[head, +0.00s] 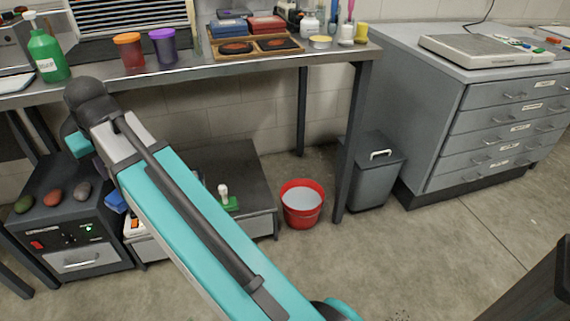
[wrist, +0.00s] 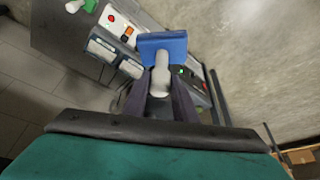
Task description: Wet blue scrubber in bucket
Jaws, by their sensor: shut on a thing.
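The blue scrubber (wrist: 164,46) shows in the wrist view, with its white handle between the dark fingers of my gripper (wrist: 160,92). My gripper is shut on that handle, and the blue head points away from it. In the head view a blue piece (head: 115,201), likely the scrubber, shows at the left edge of my arm, which hides the gripper. The red bucket (head: 302,218) stands on the floor right of my arm, under the bench, with a pale surface inside. The scrubber is well left of the bucket, apart from it.
A green scrubber (head: 230,204) with a white handle lies on a low grey unit (head: 243,165) left of the bucket. A bench leg (head: 353,145) and a grey bin (head: 372,175) stand right of the bucket. A dark machine (head: 75,240) is at left. Floor before the bucket is clear.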

